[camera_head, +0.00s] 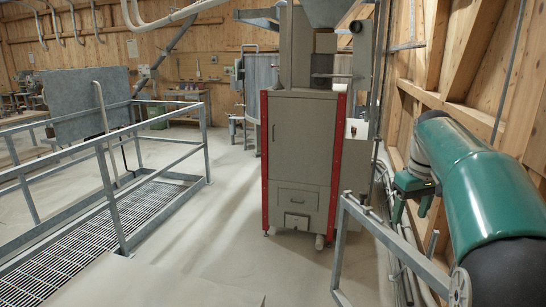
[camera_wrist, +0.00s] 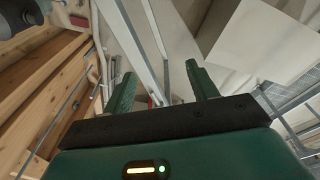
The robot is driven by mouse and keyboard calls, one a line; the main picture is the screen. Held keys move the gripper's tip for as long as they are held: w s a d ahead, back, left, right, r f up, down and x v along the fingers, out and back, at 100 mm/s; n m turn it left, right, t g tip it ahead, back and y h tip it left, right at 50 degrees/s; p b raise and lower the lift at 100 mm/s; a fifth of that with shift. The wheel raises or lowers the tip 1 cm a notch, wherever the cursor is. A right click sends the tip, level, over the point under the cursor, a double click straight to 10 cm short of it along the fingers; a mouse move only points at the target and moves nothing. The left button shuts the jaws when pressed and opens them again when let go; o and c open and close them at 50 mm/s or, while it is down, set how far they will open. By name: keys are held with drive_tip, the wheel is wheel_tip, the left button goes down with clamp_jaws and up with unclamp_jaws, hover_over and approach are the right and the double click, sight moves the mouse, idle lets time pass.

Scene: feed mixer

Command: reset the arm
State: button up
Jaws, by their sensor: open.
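My arm shows as a thick green link at the right of the head view. My gripper (camera_head: 415,188) is partly in view beyond it, close to the wooden wall. In the wrist view my gripper (camera_wrist: 160,88) has its two green fingers wide apart. It is open, and nothing is between the fingers but the view of floor and metal rails behind.
A beige cabinet (camera_head: 296,150) with red edges stands ahead. A metal railing (camera_head: 350,240) is at front right, near my arm. A railed grating (camera_head: 100,225) lies at left. The wooden wall (camera_head: 470,120) is close on the right. Floor (camera_head: 220,205) between grating and cabinet is clear.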

drive_tip(key=s+a+m+t, duration=0.1)
drive_tip(key=s+a+t, duration=0.1)
drive_tip(key=s+a, duration=1.15)
drive_tip(key=s+a+f+m+t, duration=0.1)
drive_tip(key=s+a+f, duration=0.3)
drive_tip(key=s+f, duration=0.5)
drive_tip(key=s+t, duration=0.1)
drive_tip(key=s, duration=0.3)
drive_tip(key=shift+f, duration=0.35)
drive_tip(key=shift+s+a, duration=0.1)
drive_tip(key=c, duration=0.5)
drive_tip(key=shift+a, duration=0.1)
drive_tip(key=shift+a, duration=0.1)
